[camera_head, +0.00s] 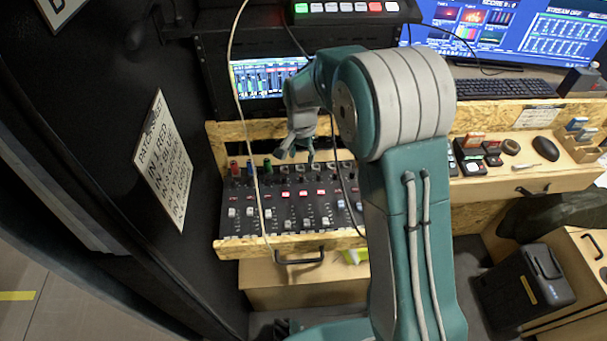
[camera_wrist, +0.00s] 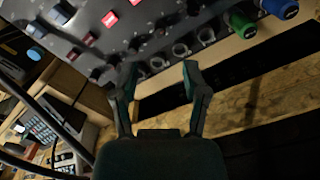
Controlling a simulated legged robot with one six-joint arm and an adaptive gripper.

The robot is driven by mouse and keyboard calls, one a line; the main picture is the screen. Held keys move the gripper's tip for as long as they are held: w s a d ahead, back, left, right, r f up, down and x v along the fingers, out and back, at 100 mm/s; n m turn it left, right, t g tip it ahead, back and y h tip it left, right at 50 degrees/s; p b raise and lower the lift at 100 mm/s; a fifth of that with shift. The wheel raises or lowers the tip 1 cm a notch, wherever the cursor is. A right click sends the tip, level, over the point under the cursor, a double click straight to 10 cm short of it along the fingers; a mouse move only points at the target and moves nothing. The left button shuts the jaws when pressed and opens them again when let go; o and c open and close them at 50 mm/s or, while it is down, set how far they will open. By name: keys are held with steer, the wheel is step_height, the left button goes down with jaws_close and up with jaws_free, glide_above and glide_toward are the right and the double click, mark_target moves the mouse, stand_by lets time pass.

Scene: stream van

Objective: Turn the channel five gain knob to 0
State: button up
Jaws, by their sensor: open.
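The audio mixer (camera_head: 262,201) lies on a wooden drawer, with rows of dark knobs, lit red buttons and pale faders. Red, blue and green cylindrical pieces stand at its back left; the green one (camera_wrist: 242,24) also shows in the wrist view. To their side runs a row of dark round fittings with pale rims (camera_wrist: 181,50). Channel labels are too small to read, so I cannot tell which knob is channel five's gain. My gripper (camera_head: 298,155) hangs over the mixer's back edge. In the wrist view its fingers (camera_wrist: 160,67) are apart and empty, near that row.
A thin cable (camera_head: 232,60) hangs across the mixer's left part, and a dark cable hangs near my gripper. A lit screen (camera_head: 262,78) stands behind. A sign (camera_head: 163,160) is on the left wall. A keyboard (camera_head: 505,87) and small boxes are at right.

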mark_target(301, 176)
step_height(301, 176, down, 9)
steer(key=shift+a, duration=0.1)
stand_by(0.3)
jaws_close()
